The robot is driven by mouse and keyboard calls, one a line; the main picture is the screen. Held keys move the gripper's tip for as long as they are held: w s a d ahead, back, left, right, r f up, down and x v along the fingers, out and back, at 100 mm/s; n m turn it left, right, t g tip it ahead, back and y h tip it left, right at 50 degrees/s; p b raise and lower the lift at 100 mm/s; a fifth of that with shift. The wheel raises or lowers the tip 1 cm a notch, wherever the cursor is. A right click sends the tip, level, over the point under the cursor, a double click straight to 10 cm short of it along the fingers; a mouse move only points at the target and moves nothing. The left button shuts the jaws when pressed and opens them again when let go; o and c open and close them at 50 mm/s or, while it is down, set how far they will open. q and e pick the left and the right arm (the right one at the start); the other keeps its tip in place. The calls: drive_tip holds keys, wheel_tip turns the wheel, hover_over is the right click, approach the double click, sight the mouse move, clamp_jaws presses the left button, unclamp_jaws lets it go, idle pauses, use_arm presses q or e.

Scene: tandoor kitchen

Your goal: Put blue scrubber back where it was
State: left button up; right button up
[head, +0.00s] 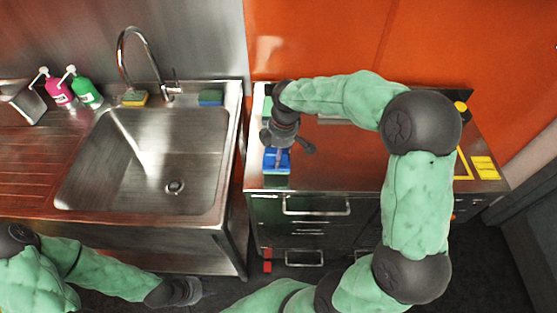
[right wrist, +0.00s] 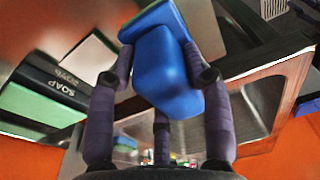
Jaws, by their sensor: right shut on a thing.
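A blue scrubber (head: 276,160) is held by my right gripper (head: 285,148) over the front left part of the steel counter right of the sink. In the right wrist view the blue scrubber (right wrist: 168,75) sits between the purple-grey fingers, which are closed around it. I cannot tell whether its underside touches the counter. My left gripper (head: 184,292) is low in front of the sink, away from the scrubber; its fingers are too small and dark to read.
The sink basin (head: 105,175) is empty. A blue-topped sponge (head: 210,97) and a yellow sponge (head: 134,98) lie on its back rim, near the tap (head: 125,55). Pink (head: 58,90) and green (head: 86,90) bottles stand left.

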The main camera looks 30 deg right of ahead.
drive_tip(key=shift+w+d+f+b, duration=0.15)
drive_tip(key=shift+f+b, duration=0.1)
drive_tip(key=shift+f, duration=0.7)
drive_tip(key=shift+w+d+f+b, duration=0.1)
drive_tip(key=shift+f+b, duration=0.1)
drive_tip(key=shift+f, duration=0.75)
drive_tip(key=shift+f, duration=0.15)
drive_tip(key=o, duration=1)
drive_tip(key=r+p, duration=0.1)
drive_tip(key=r, duration=0.3)
drive_tip(key=r+p, duration=0.1)
drive_tip(key=r, duration=0.3)
drive_tip(key=d+r+p, duration=0.1)
drive_tip(key=r, duration=0.3)
drive_tip(key=shift+s+r, duration=0.15)
drive_tip(key=shift+s, duration=0.25)
drive_tip(key=shift+s, duration=0.1)
